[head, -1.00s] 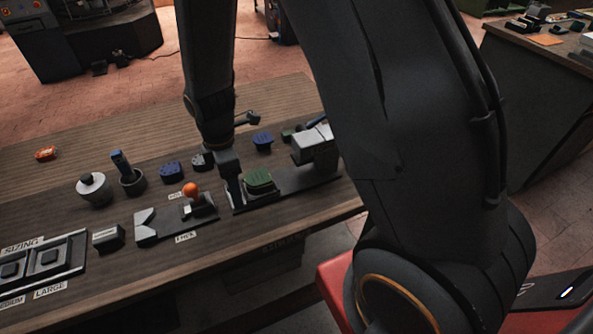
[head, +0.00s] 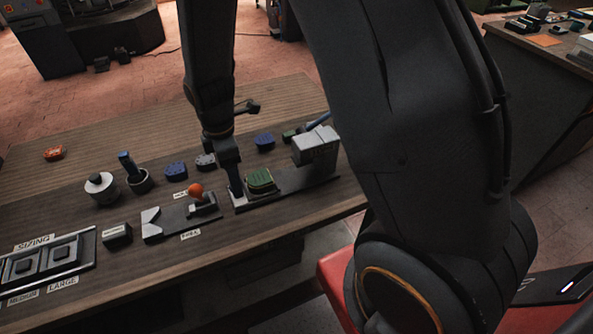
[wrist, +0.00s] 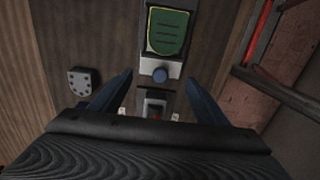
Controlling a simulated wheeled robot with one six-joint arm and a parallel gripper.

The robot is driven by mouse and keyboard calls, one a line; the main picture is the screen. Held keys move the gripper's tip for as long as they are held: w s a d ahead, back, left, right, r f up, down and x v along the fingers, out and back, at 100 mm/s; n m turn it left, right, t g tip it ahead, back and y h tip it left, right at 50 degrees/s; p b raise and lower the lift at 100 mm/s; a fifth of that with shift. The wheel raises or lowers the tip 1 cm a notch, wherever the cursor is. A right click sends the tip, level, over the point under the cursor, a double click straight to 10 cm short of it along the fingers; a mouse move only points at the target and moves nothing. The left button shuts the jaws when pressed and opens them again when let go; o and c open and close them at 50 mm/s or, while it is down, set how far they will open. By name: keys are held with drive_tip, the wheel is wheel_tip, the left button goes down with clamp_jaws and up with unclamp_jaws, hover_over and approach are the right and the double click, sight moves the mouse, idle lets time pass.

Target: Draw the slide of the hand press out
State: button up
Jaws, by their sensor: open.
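The hand press (head: 316,148) is a grey block at the right end of a dark base on the bench. A green ribbed pad (head: 261,179) lies on its slide (wrist: 161,64), whose light front end shows in the wrist view. A round blue-grey knob (wrist: 160,74) sticks out from that end. My gripper (head: 236,188) points down at the left end of the press base. In the wrist view my open gripper (wrist: 159,78) has one finger on each side of the knob, with gaps beside it. Whether the fingertips reach knob height is unclear.
A fixture with an orange ball (head: 196,190) sits just left of my gripper. A grey cup (head: 138,180), a white round pot (head: 102,187) and dark blue blocks (head: 176,170) stand nearby. A sizing tray (head: 88,240) is at lower left. The bench's back left is mostly clear.

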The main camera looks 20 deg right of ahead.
drive_tip(key=shift+r, duration=0.25)
drive_tip(key=shift+r+p, duration=1.3)
drive_tip(key=shift+r, duration=0.15)
drive_tip(key=s+d+r+m+b, duration=0.2)
drive_tip(key=d+m, duration=0.4)
drive_tip(key=m, duration=0.3)
drive_tip(key=s+d+r+m+t+b, duration=0.1)
drive_tip(key=s+d+r+m+b, duration=0.2)
drive_tip(key=s+d+m, duration=0.3)
drive_tip(key=s+m+b, duration=0.1)
drive_tip(key=m, duration=0.2)
drive_tip(key=shift+s+d+r, duration=0.25)
drive_tip(key=shift+d+r, duration=0.05)
drive_tip(key=shift+d, duration=0.05)
